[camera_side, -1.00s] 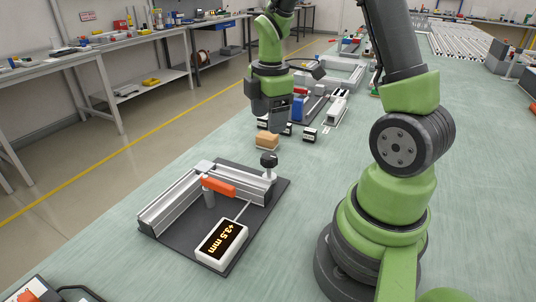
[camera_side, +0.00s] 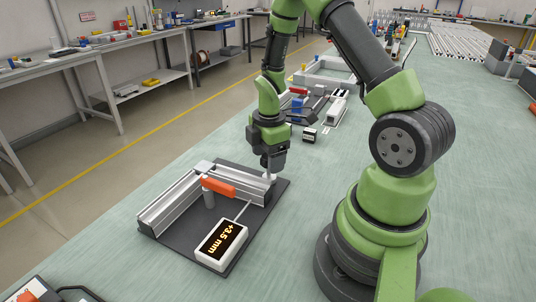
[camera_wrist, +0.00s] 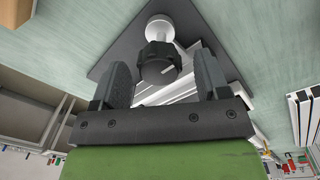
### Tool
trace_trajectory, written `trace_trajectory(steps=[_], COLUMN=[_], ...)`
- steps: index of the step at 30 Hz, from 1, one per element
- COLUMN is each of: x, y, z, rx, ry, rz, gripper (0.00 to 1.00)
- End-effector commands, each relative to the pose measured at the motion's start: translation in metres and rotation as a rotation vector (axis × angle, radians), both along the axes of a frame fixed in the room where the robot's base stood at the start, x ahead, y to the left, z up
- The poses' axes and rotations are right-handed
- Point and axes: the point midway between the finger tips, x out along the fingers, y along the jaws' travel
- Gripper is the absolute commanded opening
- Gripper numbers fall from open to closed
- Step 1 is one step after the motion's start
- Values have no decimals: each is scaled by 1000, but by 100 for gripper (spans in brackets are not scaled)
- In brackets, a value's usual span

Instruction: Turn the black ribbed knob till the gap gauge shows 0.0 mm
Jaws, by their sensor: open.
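The black ribbed knob (camera_wrist: 158,64) shows in the wrist view just beyond and between my two fingertips, with a white round part (camera_wrist: 160,27) behind it. In the side view my gripper (camera_side: 272,167) is right over the knob and hides it. My gripper (camera_wrist: 160,82) is open, with a finger on each side of the knob; I cannot tell whether either touches it. The gap gauge (camera_side: 221,243) is a white box on the dark plate and reads +3.5 mm.
The dark base plate (camera_side: 185,243) carries the rails and gauge. A small black-and-white block (camera_side: 309,135) and other fixtures stand behind my gripper. Another device (camera_side: 35,291) sits at the bottom left.

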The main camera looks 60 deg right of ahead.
Motion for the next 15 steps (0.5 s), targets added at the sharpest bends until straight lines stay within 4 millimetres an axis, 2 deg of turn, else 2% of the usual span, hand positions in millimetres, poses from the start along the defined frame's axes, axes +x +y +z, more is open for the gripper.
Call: trace_trajectory(steps=[2,3,9,15], x=[0,0,0,0], y=[0,0,0,0], z=[0,0,0,1], rx=[0,0,0,0], ry=[0,0,0,-1], rz=[0,0,0,-6], gripper=[69,64,19,19])
